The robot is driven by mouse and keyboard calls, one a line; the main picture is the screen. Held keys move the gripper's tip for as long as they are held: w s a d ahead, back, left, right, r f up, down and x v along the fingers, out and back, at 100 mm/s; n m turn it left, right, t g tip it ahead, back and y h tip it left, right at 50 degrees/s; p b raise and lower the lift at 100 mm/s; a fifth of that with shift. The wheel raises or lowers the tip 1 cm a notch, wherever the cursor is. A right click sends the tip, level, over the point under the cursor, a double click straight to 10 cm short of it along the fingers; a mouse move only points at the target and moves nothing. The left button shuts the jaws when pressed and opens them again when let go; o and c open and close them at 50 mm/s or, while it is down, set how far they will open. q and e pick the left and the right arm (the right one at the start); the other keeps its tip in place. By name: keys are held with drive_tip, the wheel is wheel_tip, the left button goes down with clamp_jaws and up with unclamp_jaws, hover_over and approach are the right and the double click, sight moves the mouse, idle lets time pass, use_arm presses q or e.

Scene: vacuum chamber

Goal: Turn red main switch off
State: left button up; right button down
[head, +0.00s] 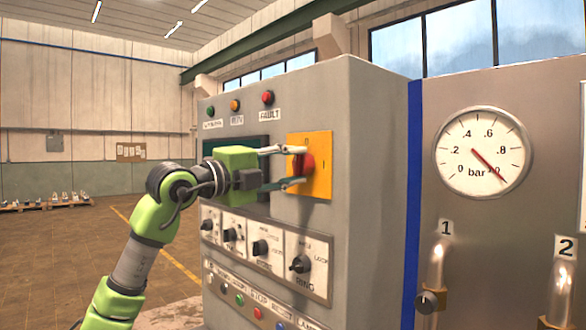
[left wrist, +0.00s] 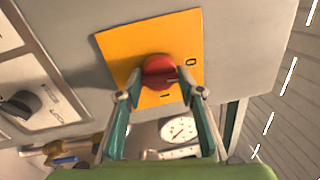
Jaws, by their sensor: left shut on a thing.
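The red main switch (head: 303,164) is a red knob on a yellow plate (head: 322,150) on the front of the grey cabinet. In the left wrist view the fingers (left wrist: 161,92) reach to the knob's two sides. My right gripper is in neither view.
Above the switch are a green lamp, an orange lamp and a red fault lamp (head: 267,97). Below it are several black rotary knobs (head: 300,264) and small buttons. The floor at left is open.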

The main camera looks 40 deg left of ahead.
use_arm(q)
drive_tip(key=shift+n, duration=0.7)
drive_tip(key=shift+w+f, duration=0.1)
drive_tip(key=shift+f, duration=0.05)
drive_tip(key=o, duration=1.1)
drive_tip(key=shift+c, duration=0.2)
drive_tip(key=s+a+f, duration=0.1)
drive_tip(key=s, duration=1.1)
